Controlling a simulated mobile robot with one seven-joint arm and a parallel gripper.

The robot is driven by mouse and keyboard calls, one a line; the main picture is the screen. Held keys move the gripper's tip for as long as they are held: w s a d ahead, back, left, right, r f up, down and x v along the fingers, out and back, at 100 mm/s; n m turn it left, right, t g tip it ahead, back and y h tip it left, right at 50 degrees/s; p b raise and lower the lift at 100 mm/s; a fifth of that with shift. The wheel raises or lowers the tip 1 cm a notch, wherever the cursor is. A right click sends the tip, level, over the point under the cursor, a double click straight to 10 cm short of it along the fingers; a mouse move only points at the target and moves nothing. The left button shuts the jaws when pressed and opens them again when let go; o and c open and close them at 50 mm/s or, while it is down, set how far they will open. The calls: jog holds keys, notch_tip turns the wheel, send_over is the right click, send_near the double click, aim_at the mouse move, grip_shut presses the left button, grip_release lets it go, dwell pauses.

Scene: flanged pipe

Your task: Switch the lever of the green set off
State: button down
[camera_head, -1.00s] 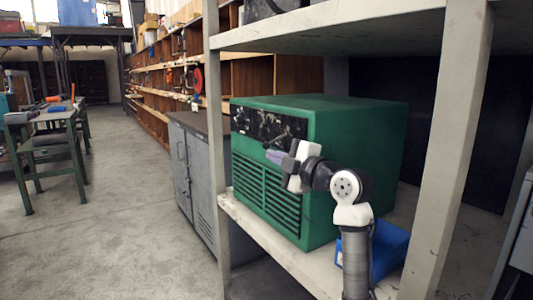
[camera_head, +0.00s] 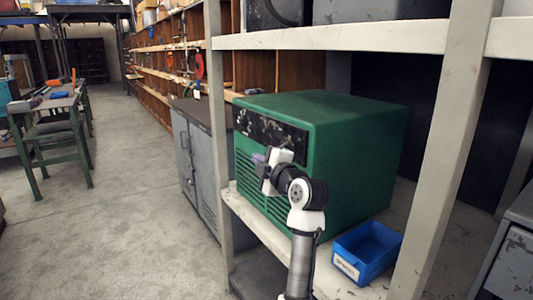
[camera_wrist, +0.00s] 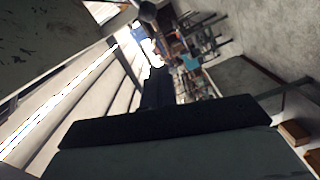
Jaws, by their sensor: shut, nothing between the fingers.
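The green set (camera_head: 345,135) is a green box with a louvred front, standing on a shelf of the pale rack. A dark, worn panel (camera_head: 262,125) runs across the top of its front. I cannot make out the lever; it is too small or hidden behind my gripper. My gripper (camera_head: 259,158) is in front of the set, just below the panel's right half, and covers part of the louvres. It is shut and empty. Whether it touches the front I cannot tell. The wrist view is tilted and does not clearly show the panel or lever.
A blue bin (camera_head: 367,252) stands on the same shelf, right of my arm. Rack posts (camera_head: 447,150) frame the set, with another shelf (camera_head: 370,37) above. A grey cabinet (camera_head: 199,160) stands to the left. The floor (camera_head: 120,220) at left is open, beyond it a workbench (camera_head: 45,105).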

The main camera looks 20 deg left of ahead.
jog(key=w, duration=0.2)
jog(key=w+f+p, duration=0.1)
jog(key=w, duration=0.1)
jog(key=shift+w+d, duration=0.15)
jog(key=shift+w, duration=0.15)
jog(key=shift+f, duration=0.1)
jog(key=b, duration=0.1)
jog(key=w+f+n+b, duration=0.1)
jog(key=b, duration=0.1)
jog(key=shift+d, duration=0.3)
